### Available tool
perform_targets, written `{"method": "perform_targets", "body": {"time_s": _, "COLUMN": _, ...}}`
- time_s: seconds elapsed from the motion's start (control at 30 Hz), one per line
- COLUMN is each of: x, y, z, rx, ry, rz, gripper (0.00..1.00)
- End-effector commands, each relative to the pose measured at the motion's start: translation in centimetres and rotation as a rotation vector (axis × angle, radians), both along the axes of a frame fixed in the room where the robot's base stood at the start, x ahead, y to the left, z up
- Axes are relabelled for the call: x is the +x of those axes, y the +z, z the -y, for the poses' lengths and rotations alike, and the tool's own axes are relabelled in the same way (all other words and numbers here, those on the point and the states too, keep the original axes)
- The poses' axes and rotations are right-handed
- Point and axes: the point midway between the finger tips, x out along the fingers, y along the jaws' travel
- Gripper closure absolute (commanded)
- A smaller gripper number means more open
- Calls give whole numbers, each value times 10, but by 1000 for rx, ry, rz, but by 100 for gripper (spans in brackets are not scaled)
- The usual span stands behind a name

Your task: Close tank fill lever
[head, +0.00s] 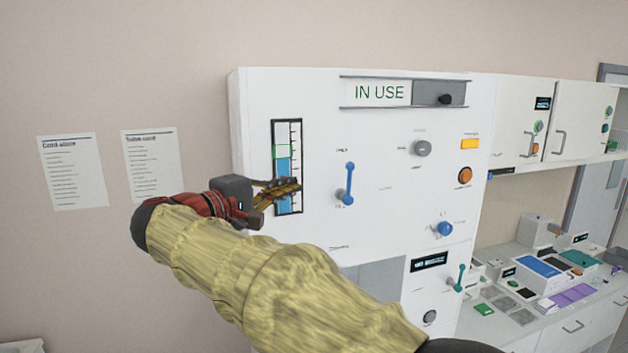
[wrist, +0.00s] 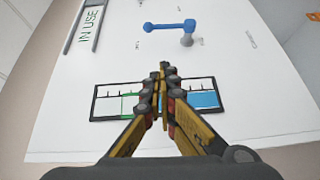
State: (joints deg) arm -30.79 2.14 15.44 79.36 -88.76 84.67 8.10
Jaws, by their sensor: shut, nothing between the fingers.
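The blue lever (head: 348,184) is on the white panel, right of the level gauge (head: 287,140). It points upward from its pivot at the lower end. In the wrist view the lever (wrist: 168,26) lies beyond my fingertips, with its pivot to the right. The gauge has a green band above a blue fill; it also shows in the wrist view (wrist: 203,98). My gripper (head: 296,186) is shut and empty in front of the gauge, left of the lever and apart from it. In the wrist view the fingertips (wrist: 162,70) meet over the gauge's edge and hide its middle.
The white cabinet (head: 262,90) carries an IN USE sign (head: 382,93), a grey knob (head: 422,148), an orange button (head: 464,175), a blue knob (head: 444,228) and a teal lever (head: 458,279). A cluttered counter (head: 520,325) stands at the right. Two papers (head: 72,170) hang on the left wall.

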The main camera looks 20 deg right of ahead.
Motion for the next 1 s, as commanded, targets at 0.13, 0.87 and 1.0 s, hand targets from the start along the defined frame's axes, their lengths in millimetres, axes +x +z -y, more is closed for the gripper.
{"method": "perform_targets", "body": {"time_s": 0.13, "x": 11, "y": 0, "z": 17, "rx": 0, "ry": -4, "rz": -2, "gripper": 100}}
{"method": "perform_targets", "body": {"time_s": 0.87, "x": 50, "y": -4, "z": 114, "rx": -1, "ry": -1, "rz": -1, "gripper": 100}}
{"method": "perform_targets", "body": {"time_s": 1.0, "x": 49, "y": -5, "z": 116, "rx": 0, "ry": 0, "rz": -1, "gripper": 100}}
